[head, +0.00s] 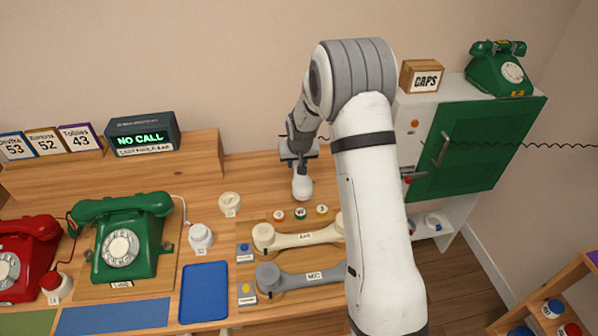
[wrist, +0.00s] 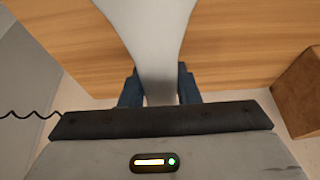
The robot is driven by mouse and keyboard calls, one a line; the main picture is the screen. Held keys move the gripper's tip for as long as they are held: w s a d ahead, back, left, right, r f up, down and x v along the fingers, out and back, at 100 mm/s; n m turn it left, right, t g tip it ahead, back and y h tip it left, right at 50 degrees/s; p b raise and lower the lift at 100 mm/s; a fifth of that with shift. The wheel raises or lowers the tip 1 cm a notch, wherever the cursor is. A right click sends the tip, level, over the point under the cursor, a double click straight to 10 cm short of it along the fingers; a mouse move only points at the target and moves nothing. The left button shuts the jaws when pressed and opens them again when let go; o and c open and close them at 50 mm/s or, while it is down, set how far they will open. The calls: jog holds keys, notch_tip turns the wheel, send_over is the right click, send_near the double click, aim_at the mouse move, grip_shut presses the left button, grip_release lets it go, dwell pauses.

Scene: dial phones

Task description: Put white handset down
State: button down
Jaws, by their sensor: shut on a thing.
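My gripper (head: 299,158) is above the wooden desk, left of my upper arm in the head view. It is shut on a white handset (head: 302,188), whose rounded end shows below the jaws. In the wrist view the pale handset (wrist: 160,45) runs up between the two blue fingertips (wrist: 160,88). Whether the held handset touches the desk I cannot tell.
A green dial phone (head: 122,240) and a red one (head: 22,262) stand at the left. A blue tray (head: 204,292) lies beside them. A NO CALL display (head: 141,135) stands on a raised shelf. A green cabinet (head: 478,148) stands right. Bare desk surrounds the held handset.

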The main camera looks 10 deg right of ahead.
jog(key=shift+f, duration=2.1)
jog(key=c, duration=1.1)
grip_release()
jog(key=shift+r, duration=0.1)
